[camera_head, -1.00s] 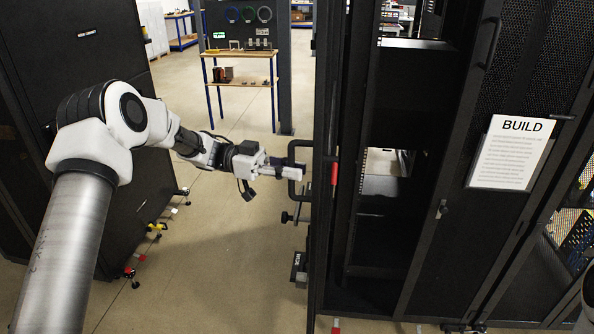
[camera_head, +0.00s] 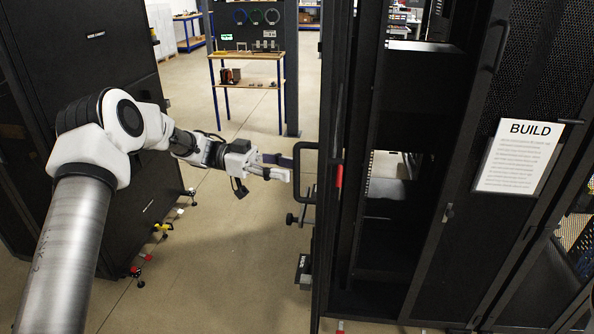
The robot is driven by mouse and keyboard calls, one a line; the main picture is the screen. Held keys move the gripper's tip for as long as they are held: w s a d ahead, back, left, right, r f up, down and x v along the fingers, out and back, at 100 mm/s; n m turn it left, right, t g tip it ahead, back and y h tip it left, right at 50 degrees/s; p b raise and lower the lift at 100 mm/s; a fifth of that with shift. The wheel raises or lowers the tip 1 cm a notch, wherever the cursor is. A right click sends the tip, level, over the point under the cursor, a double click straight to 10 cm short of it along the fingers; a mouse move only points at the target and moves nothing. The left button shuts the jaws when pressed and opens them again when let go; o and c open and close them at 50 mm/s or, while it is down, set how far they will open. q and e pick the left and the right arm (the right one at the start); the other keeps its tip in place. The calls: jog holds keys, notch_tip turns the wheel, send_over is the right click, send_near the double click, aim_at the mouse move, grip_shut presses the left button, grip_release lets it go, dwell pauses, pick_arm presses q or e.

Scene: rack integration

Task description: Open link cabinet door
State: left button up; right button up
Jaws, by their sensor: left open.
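My left gripper (camera_head: 285,167) is open and empty, with one pale and one dark finger apart. Its tips are just left of a black bracket-shaped handle (camera_head: 298,172) on the edge of a tall black rack (camera_head: 328,250). I cannot tell whether a fingertip touches the handle. A dark cabinet (camera_head: 110,85) with a flat front stands on the left behind my left arm. It bears a small white label (camera_head: 96,34) too small to read surely. My right gripper is not in view.
A mesh rack door (camera_head: 505,90) with a BUILD sheet (camera_head: 520,156) is on the right. A red-marked latch (camera_head: 339,176) is beside the handle. A wooden workbench (camera_head: 247,55) stands at the back. The floor (camera_head: 220,240) between cabinet and rack is mostly clear.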

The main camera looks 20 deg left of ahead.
pick_arm(q)
jog(key=a, duration=0.8)
jog(key=shift+s+a, duration=0.25)
jog(key=shift+s, duration=0.1)
